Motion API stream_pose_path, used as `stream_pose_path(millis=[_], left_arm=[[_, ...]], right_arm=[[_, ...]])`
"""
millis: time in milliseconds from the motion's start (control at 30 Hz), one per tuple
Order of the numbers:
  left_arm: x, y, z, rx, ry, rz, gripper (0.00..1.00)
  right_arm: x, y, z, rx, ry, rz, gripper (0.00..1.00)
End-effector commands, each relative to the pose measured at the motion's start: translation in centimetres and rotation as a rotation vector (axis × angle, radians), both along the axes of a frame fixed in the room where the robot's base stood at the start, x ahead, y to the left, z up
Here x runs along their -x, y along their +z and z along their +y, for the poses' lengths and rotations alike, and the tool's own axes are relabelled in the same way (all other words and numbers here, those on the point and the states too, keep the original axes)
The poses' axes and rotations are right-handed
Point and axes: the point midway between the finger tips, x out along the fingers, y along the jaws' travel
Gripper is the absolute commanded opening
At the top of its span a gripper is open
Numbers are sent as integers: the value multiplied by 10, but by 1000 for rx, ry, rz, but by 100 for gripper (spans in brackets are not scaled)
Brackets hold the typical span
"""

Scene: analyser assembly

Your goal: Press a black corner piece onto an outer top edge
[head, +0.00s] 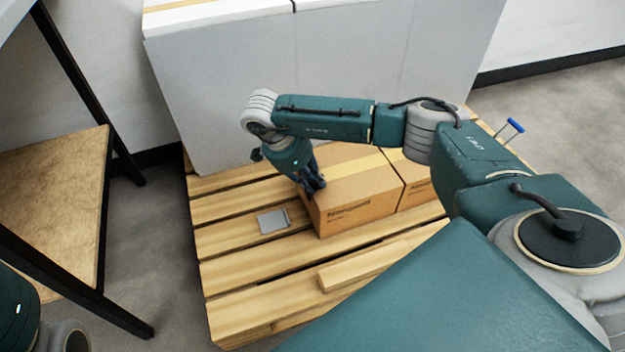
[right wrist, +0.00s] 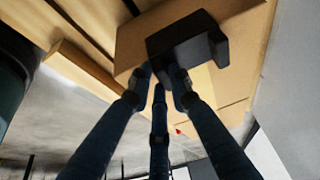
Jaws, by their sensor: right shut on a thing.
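My right gripper (head: 314,188) points down at the left end of the cardboard box (head: 350,214) on the pallet. In the right wrist view its fingers (right wrist: 160,78) are shut on a black corner piece (right wrist: 190,42), an angular dark block with a raised side. The piece is in front of the cardboard face of the box (right wrist: 132,50). I cannot tell whether it touches the box edge. In the head view the fingers mostly hide the piece. Part of my left arm shows at the lower left, but its gripper is out of view.
A wooden slatted pallet (head: 240,267) carries the box, a second cardboard box (head: 417,190) beside it, and a small grey plate (head: 272,221). A large grey-white block (head: 225,95) stands behind. A black-framed table with a wooden shelf (head: 55,190) is at left. A blue handle (head: 516,125) sticks up at right.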

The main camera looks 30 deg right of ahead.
Motion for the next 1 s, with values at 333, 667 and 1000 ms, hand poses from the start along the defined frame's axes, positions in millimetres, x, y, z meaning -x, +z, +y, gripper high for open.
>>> stream_pose_path(millis=[333,667,1000], left_arm=[[0,-1,0,1,0,1,0],[-1,-3,0,1,0,8,0],[0,-1,0,0,0,-3,0]], right_arm=[[0,-1,0,0,0,0,0],[0,-5,0,0,0,0,0],[0,-8,0,0,0,0,0]])
